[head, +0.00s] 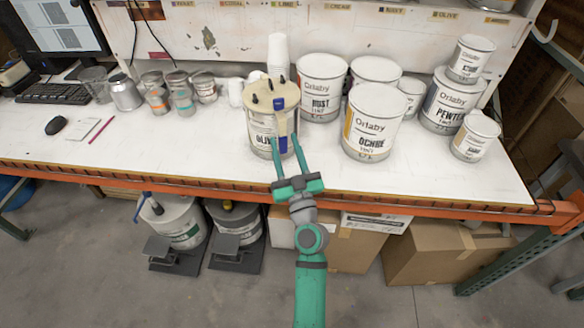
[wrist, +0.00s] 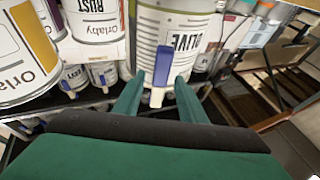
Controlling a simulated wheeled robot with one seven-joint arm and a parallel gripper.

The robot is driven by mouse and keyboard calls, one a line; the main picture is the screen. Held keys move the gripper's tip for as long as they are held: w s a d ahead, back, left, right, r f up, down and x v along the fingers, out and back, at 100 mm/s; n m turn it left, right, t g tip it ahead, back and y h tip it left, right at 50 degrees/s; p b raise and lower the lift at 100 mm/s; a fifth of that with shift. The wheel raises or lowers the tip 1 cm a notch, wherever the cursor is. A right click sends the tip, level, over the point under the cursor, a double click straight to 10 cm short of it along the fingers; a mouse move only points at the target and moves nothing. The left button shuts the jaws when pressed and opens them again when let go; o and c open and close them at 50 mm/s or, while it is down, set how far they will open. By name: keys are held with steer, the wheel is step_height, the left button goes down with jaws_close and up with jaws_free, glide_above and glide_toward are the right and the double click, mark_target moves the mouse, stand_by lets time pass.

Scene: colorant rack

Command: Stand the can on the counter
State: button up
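The olive can (head: 260,128) is white with a beige lid carrying black knobs. It is upright at the middle of the counter (head: 215,140); my arm partly hides its base, so contact with the counter is hard to tell. A blue and white handle runs down its front. The can (wrist: 200,22) and the blue handle (wrist: 163,65) also show in the wrist view, with the label upside down. My gripper (head: 284,142) is in front of the can. Its two fingers (wrist: 160,85) stand apart on either side of the handle, with visible gaps.
Right of the can are a RUST can (head: 321,88), an OCHRE can (head: 370,122) and a PEWTER can (head: 446,102) with a small can on top. White cups (head: 278,52) stand behind. Small tins (head: 181,92) are at left. The counter's front strip is clear; an orange beam edges it.

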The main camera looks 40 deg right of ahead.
steer(key=v, duration=1)
steer(key=shift+f, duration=0.1)
steer(key=s+a+f+g+y, duration=0.2)
steer(key=s+a+f, duration=0.1)
steer(key=a+f, duration=0.5)
steer(key=s+a+f+g+y, duration=0.1)
steer(key=s+a+f+y, duration=0.15)
steer(key=a+f, duration=0.55)
steer(key=s+a+r+n+g+y, duration=0.1)
steer(key=s+a+n+y, duration=0.4)
steer(key=s+a, duration=1.3)
steer(key=shift+s+a+r, duration=0.15)
steer(key=shift+a+r, duration=0.5)
steer(key=shift+a, duration=0.05)
